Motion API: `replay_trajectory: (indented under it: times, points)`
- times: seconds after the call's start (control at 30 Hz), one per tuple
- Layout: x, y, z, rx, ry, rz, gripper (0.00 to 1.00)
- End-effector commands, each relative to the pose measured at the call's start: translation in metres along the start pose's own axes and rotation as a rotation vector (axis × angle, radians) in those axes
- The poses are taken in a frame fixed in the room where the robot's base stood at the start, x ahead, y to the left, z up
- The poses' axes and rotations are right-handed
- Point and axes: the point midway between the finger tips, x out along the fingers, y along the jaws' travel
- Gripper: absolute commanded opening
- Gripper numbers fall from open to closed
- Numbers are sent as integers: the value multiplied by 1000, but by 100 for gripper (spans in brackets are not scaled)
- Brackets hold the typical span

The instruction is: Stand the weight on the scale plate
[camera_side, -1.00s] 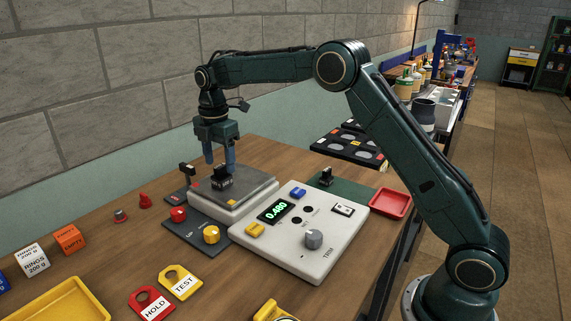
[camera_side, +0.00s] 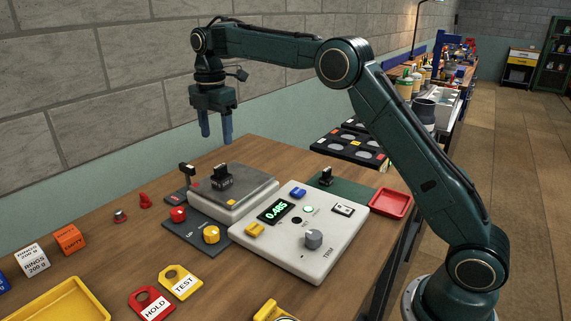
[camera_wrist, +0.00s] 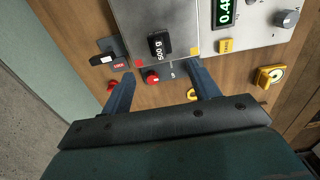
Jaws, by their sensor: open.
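The black weight (camera_side: 222,177), labelled 500 g in the wrist view (camera_wrist: 159,45), stands upright on the grey scale plate (camera_side: 258,186), with no finger touching it. The plate also shows in the wrist view (camera_wrist: 180,15). The scale's display (camera_side: 276,211) reads about 0.485, and a small green lamp (camera_side: 308,209) is lit beside it. My gripper (camera_side: 216,139) is open and empty, above the weight and a little to its left. In the wrist view the fingers are spread apart, nearer the camera than the weight.
Left of the plate are a black lock lever (camera_side: 187,171) and a panel with red (camera_side: 178,214) and yellow (camera_side: 211,234) knobs. Another black piece (camera_side: 326,175) stands on a green mat. A red tray (camera_side: 390,203) lies right; HOLD (camera_side: 152,302) and TEST (camera_side: 180,281) tags lie in front.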

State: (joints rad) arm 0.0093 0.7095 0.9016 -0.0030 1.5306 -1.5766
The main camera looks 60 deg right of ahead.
Motion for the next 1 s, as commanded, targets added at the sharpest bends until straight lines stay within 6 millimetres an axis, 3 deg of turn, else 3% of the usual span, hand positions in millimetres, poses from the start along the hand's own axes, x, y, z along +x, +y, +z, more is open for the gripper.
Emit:
replay_trajectory:
  times: [0.33,0.57,0.77,1.0]
  points:
    - [-2,-2,0,8,0,3,61]
    - [-20,-18,0,88,1,31,61]
    - [-48,-50,-1,236,9,78,61]
    - [-75,-102,-2,448,32,141,61]
